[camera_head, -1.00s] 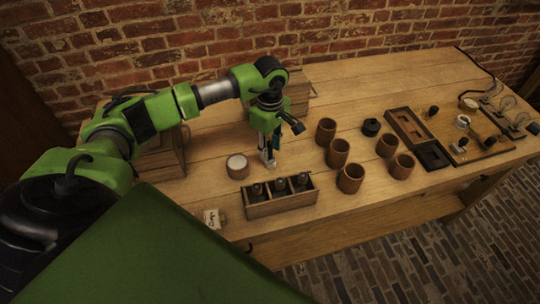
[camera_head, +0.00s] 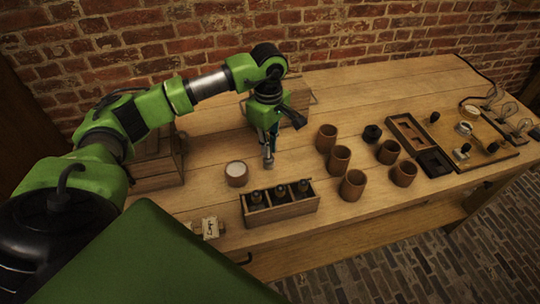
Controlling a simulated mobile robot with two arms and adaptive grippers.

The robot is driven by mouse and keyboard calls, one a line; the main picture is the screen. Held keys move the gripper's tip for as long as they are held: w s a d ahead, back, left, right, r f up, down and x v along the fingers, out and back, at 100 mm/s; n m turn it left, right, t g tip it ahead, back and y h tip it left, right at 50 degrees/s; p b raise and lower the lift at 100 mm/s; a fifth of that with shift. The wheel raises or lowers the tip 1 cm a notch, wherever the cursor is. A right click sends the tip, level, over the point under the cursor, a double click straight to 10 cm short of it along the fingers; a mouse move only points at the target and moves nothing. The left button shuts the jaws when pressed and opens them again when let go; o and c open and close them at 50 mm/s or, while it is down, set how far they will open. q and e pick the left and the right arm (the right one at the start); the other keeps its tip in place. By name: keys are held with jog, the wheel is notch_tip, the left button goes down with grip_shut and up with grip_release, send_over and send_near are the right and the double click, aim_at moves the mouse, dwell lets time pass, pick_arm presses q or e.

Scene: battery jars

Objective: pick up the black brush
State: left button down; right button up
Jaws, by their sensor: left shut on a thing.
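My left gripper (camera_head: 268,160) points down over the middle of the workbench, behind the wooden crate of dark bottles and to the right of the round white-topped jar (camera_head: 237,174). Its fingers are together, shut on a slender thing that I take to be the black brush. The fingers hide most of it, so its shape is not clear. I cannot tell whether its lower end touches the bench. My right gripper is not in view.
The wooden crate (camera_head: 246,218) of bottles stands in front of the gripper. Several brown cups (camera_head: 326,138) and dark trays (camera_head: 408,130) stand to the right. A wooden box (camera_head: 155,172) stands at left. Bare bench (camera_head: 215,140) lies between box and gripper.

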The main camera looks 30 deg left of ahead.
pick_arm(q)
jog(key=s+d+r+b, duration=0.2)
jog(key=s+r, duration=0.6)
jog(key=s, duration=0.5)
jog(key=shift+r+b, duration=0.4)
jog(key=shift+b, duration=0.35)
jog(key=shift+d, duration=0.15)
